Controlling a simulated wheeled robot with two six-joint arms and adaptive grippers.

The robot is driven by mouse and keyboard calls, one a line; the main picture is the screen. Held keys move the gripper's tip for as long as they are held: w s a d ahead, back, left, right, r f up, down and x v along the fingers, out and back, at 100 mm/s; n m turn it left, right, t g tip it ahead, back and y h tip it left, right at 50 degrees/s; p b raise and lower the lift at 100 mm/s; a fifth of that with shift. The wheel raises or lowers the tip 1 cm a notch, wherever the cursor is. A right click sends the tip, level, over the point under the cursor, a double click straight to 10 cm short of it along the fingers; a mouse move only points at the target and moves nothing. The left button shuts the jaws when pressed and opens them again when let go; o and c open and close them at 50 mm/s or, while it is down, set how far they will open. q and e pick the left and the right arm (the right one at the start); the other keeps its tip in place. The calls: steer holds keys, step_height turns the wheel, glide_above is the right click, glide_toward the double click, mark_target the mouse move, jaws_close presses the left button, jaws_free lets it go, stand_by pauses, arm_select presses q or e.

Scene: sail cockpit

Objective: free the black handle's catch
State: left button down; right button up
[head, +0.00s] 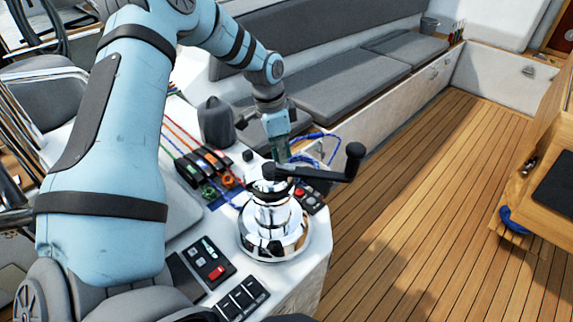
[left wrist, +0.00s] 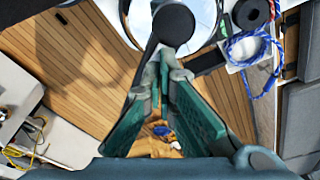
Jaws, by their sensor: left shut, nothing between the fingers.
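The black handle (head: 315,174) sits on top of a chrome winch (head: 273,236). Its arm reaches to the right and ends in an upright knob (head: 354,152). My left gripper (head: 282,157) points down just behind the handle's hub end, its fingers together and empty. In the left wrist view, the teal fingertips (left wrist: 166,65) come together close to the handle's round black end (left wrist: 173,24), with the chrome of the winch behind. I cannot tell whether the fingers touch the handle. The catch itself is not clearly visible. My right gripper is not in view.
Rope clutches (head: 205,163) with coloured lines and a dark covered winch (head: 215,122) stand behind and left. Switch panels (head: 208,262) lie in front. Grey bench cushions (head: 340,85) run along the back. The teak floor (head: 430,200) to the right is clear.

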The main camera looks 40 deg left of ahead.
arm_select(q)
steer(key=shift+f+b, duration=0.35)
steer(key=shift+f, duration=0.05)
steer(key=shift+r, duration=0.1)
step_height(320, 180, up, 7)
steer(key=p, duration=0.4)
steer(key=shift+p, duration=0.3)
stand_by(0.4)
